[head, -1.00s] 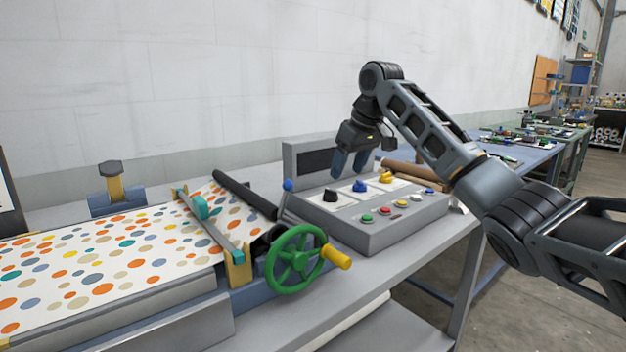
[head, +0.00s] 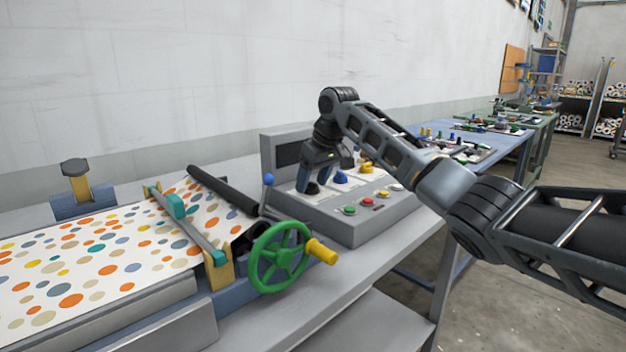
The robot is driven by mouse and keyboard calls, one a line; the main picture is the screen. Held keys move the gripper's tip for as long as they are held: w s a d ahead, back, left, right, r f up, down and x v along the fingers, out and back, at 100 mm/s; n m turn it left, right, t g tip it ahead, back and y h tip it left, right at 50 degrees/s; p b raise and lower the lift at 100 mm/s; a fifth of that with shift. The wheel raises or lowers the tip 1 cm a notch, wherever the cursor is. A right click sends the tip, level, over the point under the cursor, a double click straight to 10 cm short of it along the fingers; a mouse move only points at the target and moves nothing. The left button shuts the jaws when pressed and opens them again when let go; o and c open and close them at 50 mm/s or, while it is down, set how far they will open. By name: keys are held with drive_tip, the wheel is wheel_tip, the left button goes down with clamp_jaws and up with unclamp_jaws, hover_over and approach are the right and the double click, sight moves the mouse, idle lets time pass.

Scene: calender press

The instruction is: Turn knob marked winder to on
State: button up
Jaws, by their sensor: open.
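The grey control box (head: 352,230) stands on the bench with three knobs on its sloped face: a black knob (head: 312,188), a blue knob (head: 341,177) and a yellow knob (head: 366,168). The labels are too small to read, so I cannot tell which one is marked winder. My gripper (head: 314,181) points down at the black knob, with its open fingers around or just above it. The fingers hide part of that knob, and I cannot tell whether they touch it.
Push buttons, among them a green one (head: 348,210) and a red one (head: 381,194), sit in front of the knobs. A blue-tipped lever (head: 268,180) and a green handwheel (head: 280,257) stand left of the box. A dark screen housing (head: 288,154) rises behind the knobs.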

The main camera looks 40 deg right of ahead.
drive_tip(key=c, duration=1)
drive_tip(key=shift+a+r+m+p, duration=0.15)
drive_tip(key=shift+m+p, duration=0.15)
drive_tip(key=shift+p, duration=0.35)
drive_tip(key=m+h+p, duration=0.1)
drive_tip(key=m+p, duration=0.1)
drive_tip(key=p, duration=0.1)
drive_tip(key=shift+r, duration=0.15)
drive_tip(key=m+h+p, duration=0.1)
drive_tip(key=m+p, duration=0.1)
drive_tip(key=p, duration=0.1)
drive_tip(key=shift+a+m, duration=0.15)
drive_tip(key=shift+m, duration=0.15)
drive_tip(key=m+g+h+p, duration=0.1)
drive_tip(key=m+p, duration=0.2)
drive_tip(key=shift+w, duration=0.1)
drive_tip(key=shift+f+m+g+h+p, duration=0.15)
drive_tip(key=shift+m+g+h+p, duration=0.15)
drive_tip(key=shift+m, duration=0.6)
drive_tip(key=shift+f+m+g+h+p, duration=0.15)
drive_tip(key=shift+m+p, duration=0.25)
drive_tip(key=shift+m, duration=0.5)
